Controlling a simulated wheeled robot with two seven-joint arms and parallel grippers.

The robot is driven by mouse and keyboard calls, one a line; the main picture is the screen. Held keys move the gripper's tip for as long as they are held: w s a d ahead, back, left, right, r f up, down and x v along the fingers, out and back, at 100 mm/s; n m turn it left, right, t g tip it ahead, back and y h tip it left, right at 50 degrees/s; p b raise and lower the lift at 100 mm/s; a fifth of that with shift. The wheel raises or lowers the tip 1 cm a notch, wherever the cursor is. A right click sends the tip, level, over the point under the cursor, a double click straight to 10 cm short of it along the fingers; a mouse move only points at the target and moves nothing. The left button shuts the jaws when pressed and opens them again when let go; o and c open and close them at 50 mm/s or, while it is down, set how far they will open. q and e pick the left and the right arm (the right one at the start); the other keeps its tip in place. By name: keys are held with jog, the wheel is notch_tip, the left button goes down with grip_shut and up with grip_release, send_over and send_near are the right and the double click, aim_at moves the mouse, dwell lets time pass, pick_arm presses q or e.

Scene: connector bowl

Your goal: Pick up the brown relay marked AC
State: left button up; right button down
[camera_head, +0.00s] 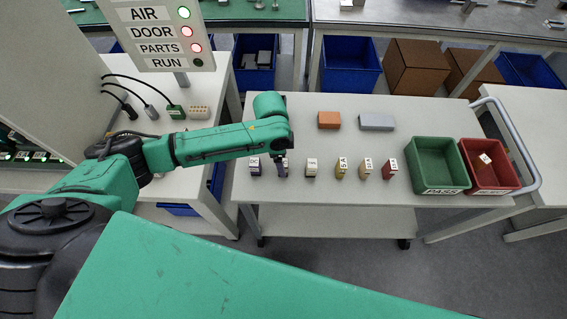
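Several small relays with white labels stand in a row along the front of the cart top. The labels are too small to read, so I cannot tell which is marked AC. A yellow-brown relay (341,170) and a tan-brown relay (365,170) stand right of the middle, with a red relay (389,170) to their right. A white-topped dark relay (311,169) and a dark purple relay (255,168) stand further left. My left gripper (282,170) points down in the row between these two, left of the brown relays. Its fingers are too small to read. My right gripper is out of view.
A green bin (437,191) marked PASS and a red bin (493,191) stand at the cart's right end. The red bin holds a labelled piece (484,159). An orange-brown block (329,120) and a grey block (377,122) lie behind the row.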

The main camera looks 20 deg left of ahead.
pick_arm(q)
jog(key=shift+s+d+f, duration=0.15)
jog(key=shift+f, duration=0.8)
grip_shut()
jog(key=shift+r, duration=0.1)
